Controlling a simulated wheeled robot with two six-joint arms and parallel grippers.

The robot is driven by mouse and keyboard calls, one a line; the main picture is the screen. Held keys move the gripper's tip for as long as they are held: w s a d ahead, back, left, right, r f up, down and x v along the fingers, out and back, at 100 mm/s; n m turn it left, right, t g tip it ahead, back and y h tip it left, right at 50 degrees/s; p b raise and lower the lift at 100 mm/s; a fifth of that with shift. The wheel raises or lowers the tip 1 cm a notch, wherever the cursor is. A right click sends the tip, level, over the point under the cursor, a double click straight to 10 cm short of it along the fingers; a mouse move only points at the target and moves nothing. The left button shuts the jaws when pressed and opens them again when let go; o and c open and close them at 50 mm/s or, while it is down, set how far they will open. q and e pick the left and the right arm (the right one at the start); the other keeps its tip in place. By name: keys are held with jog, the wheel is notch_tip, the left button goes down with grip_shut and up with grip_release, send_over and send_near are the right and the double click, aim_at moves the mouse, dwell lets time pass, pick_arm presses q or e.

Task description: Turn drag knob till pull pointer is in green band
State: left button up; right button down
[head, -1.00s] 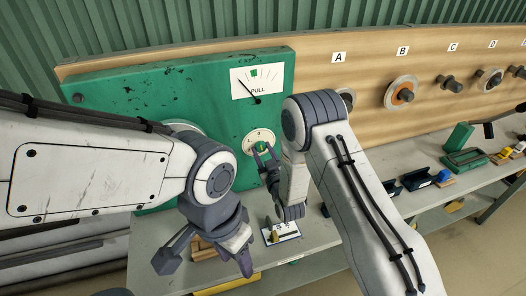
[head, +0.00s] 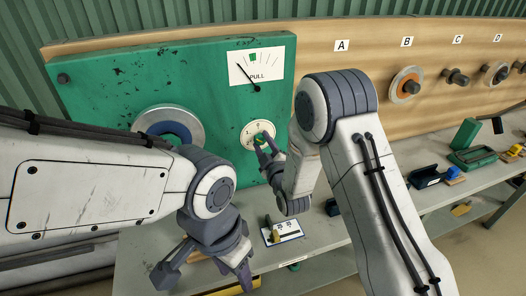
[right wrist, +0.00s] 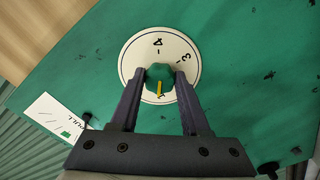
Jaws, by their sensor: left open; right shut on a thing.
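The drag knob (right wrist: 160,76) is green with a yellow mark, on a white numbered dial (head: 250,129) on the green panel. My right gripper (head: 263,146) is shut on it. The right wrist view shows the knob between both fingertips (right wrist: 160,84), its yellow mark pointing down toward the palm. The white PULL gauge (head: 274,68) is above the dial. Its black pointer (head: 247,77) leans up and left, and its tip is left of the green band (head: 252,57). My left gripper (head: 205,272) is open and empty, low in front of the bench.
A grey-rimmed reel with a blue centre (head: 194,120) is on the panel behind my left arm. A small white card with a dark and yellow piece (head: 286,235) lies on the bench. Lettered fittings, including an orange-centred disc (head: 409,86), line the wooden board at right.

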jog(key=n+b, duration=0.4)
jog(key=shift+f+n, duration=0.1)
jog(key=shift+n, duration=0.2)
jog(key=shift+n+b, duration=1.45)
jog(key=shift+n, duration=0.35)
jog(key=shift+r, duration=0.2)
jog(key=shift+c, duration=1.9)
grip_release()
jog(key=shift+s, duration=0.1)
